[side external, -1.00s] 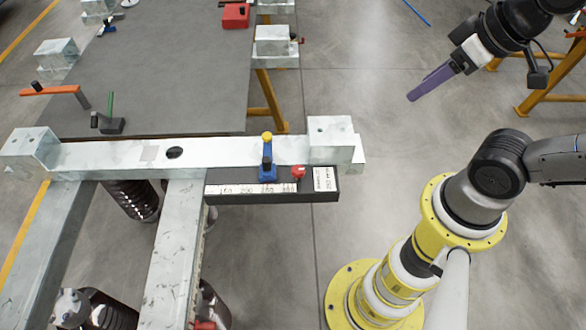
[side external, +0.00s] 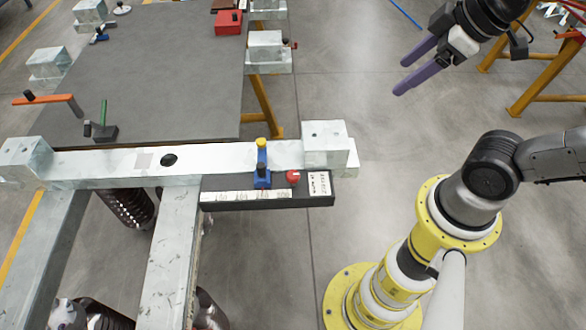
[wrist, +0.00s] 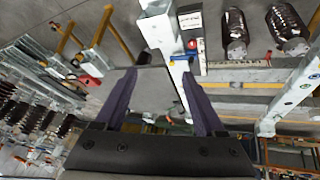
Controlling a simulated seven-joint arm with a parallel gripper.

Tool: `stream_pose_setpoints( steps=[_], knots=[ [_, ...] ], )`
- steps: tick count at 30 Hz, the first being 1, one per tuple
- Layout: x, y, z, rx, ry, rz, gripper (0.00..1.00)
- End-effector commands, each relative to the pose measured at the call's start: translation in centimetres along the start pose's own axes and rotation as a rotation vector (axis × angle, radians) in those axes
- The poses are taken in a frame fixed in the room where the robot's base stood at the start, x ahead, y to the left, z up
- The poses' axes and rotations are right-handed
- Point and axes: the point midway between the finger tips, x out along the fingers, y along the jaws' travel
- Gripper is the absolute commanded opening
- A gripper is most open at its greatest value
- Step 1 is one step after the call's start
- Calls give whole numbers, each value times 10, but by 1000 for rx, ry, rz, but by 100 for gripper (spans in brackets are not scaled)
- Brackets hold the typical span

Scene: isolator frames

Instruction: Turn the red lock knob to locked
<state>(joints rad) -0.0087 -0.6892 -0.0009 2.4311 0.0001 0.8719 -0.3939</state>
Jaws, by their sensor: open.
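The red lock knob (side external: 293,176) sits on a dark block (side external: 260,202) at the front of a pale metal beam. It is between a blue piece with a yellow top (side external: 262,163) and a white label. The knob's locked or unlocked state is too small to read. My gripper (side external: 400,75) is open and empty, with two purple fingers, high at the upper right and well apart from the knob. In the wrist view the fingers of my gripper (wrist: 158,75) are spread. The small red knob (wrist: 192,45) shows beyond the right fingertip.
A metal corner block (side external: 325,140) stands on the beam beside the knob. A grey tabletop (side external: 160,75) behind carries an orange handle (side external: 45,99), a green handle (side external: 103,115) and a red box (side external: 228,22). Open floor (side external: 390,130) lies between the beam and my gripper.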

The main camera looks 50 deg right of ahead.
Motion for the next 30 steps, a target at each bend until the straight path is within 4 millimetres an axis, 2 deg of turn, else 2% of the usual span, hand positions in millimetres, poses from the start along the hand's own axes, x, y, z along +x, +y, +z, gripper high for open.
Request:
stream_pose_setpoints(
  steps=[5,8,12,16,20,24,30],
  knots=[
    [18,4,-36,-277,-40,-47,72],
    [35,2,-56,-431,-68,-87,72],
    [69,-7,-84,-647,-115,-161,72],
    [107,-22,-103,-818,-161,-239,72],
    [147,-44,-112,-942,-214,-319,72],
    [182,-66,-109,-993,-277,-387,72],
    [204,-85,-97,-1027,-334,-440,72]
  ],
)
